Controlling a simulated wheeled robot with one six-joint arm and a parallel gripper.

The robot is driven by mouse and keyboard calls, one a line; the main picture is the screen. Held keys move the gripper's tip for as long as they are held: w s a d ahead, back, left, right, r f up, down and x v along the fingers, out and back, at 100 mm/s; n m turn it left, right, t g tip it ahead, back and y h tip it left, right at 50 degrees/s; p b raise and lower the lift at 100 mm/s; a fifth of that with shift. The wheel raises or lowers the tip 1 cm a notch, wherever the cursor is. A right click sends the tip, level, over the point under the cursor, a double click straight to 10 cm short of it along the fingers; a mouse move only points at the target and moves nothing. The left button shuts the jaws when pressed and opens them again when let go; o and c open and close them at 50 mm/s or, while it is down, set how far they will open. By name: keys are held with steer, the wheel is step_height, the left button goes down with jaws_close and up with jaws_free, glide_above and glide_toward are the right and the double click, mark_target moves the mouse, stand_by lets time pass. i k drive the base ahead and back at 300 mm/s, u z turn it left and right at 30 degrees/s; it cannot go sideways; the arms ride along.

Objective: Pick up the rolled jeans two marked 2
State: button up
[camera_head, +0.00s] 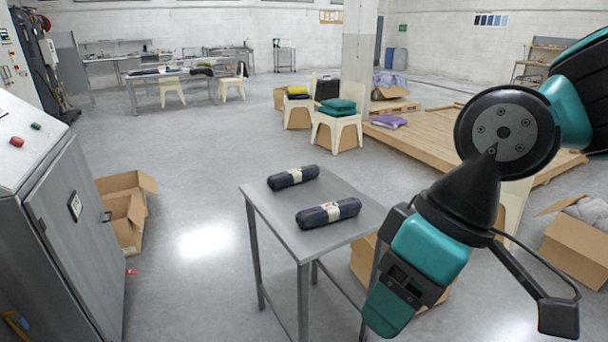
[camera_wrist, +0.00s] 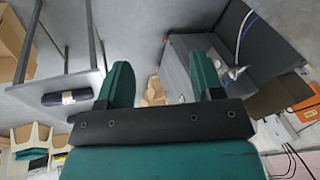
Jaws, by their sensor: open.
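Two dark navy rolled jeans with pale paper bands lie on a small grey table (camera_head: 262,205) in the head view. One roll (camera_head: 293,177) is at the back left, the other roll (camera_head: 340,209) nearer the front right. The marks on the bands are too small to read, so I cannot tell which is marked 2. In the wrist view a dark roll (camera_wrist: 66,98) shows on the table at the left, outside the jaws. My gripper (camera_wrist: 165,82) is open and empty, its teal fingers apart. In the head view my arm hangs right of the table.
A grey machine cabinet (camera_head: 75,215) stands at the left, with open cardboard boxes (camera_head: 125,222) beside it. Another open box (camera_head: 575,250) is at the right. Chairs with folded cloths (camera_head: 338,107) and a wooden platform (camera_head: 440,140) stand behind. Floor left of the table is clear.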

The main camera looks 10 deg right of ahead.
mark_target(295, 176)
steer(key=z, duration=0.5)
steer(key=k, duration=0.6)
steer(key=z, duration=0.7)
steer(key=i, duration=1.2)
steer(key=u, duration=0.35)
steer(key=i, duration=0.8)
steer(key=u, duration=1.35)
steer(key=i, duration=0.8)
steer(key=u, duration=0.85)
